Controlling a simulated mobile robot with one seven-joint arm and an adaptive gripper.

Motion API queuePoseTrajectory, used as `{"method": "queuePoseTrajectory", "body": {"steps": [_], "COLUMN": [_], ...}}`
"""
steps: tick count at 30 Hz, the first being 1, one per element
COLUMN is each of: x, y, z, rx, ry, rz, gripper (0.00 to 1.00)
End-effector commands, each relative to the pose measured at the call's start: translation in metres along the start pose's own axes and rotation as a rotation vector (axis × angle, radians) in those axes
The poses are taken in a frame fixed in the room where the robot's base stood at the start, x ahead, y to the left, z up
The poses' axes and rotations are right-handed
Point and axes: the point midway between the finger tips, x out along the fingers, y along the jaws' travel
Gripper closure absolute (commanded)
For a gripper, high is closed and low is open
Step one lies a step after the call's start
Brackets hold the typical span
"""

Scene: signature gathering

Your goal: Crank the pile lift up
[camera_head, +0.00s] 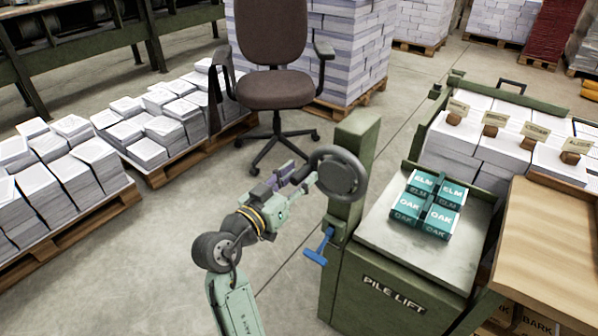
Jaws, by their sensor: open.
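The pile lift (350,290) is a green cabinet with a "PILE LIFT" label and a pale grey top plate (383,229). A green post (357,140) stands at its left back corner and carries a dark grey round handwheel (352,190). A blue T-shaped handle (318,249) sticks out lower on the post. Teal-wrapped blocks (424,205) marked ELM and OAK rest on the plate. My gripper (306,179) is open, its fingertips at the left rim of the handwheel. I cannot tell whether they touch it.
A brown office chair (272,88) stands behind my gripper. Pallets of paper stacks (70,180) fill the left. A wooden table (550,245) and a rack with tagged paper piles (480,140) adjoin the lift at right. Floor left of the lift is clear.

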Motion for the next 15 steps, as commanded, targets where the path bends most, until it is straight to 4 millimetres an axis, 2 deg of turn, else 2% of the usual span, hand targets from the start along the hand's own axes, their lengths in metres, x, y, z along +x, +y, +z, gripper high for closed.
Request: {"method": "queuePoseTrajectory", "body": {"steps": [3, 11, 15], "x": [0.0062, 0.0071, 0.007], "y": [0.0001, -0.0002, -0.0002], "z": [-0.0001, 0.0004, 0.0004], "rx": [0.0, 0.0, 0.0], "ry": [0.0, 0.0, 0.0], "rz": [0.0, -0.001, -0.001], "gripper": [0.59, 0.59, 0.68]}}
